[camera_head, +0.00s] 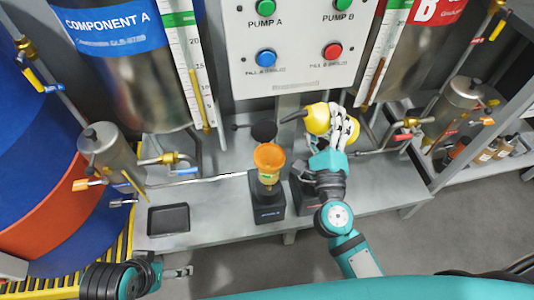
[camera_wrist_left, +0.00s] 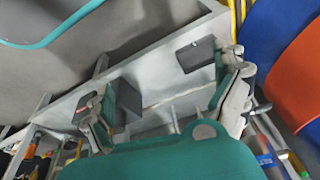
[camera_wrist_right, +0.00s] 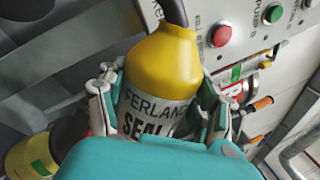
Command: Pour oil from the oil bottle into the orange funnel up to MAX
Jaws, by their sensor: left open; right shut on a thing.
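The oil bottle (camera_head: 318,119) is yellow with a dark spout that points left in the head view. My right gripper (camera_head: 340,128) is shut on it and holds it tilted above the bench, up and to the right of the funnel. In the right wrist view the bottle (camera_wrist_right: 165,75) sits between the fingers, its label partly hidden. The orange funnel (camera_head: 269,157) stands upright on a small dark unit (camera_head: 266,200). No oil stream shows. The MAX mark is too small to make out. My left gripper (camera_head: 178,272) is open and empty in front of the bench.
A black tray (camera_head: 169,219) lies at the bench's left. A control panel (camera_head: 290,85) with pump buttons stands behind, between two large tanks. Metal pots with valves stand at both sides. A blue and orange drum (camera_head: 40,150) is at far left.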

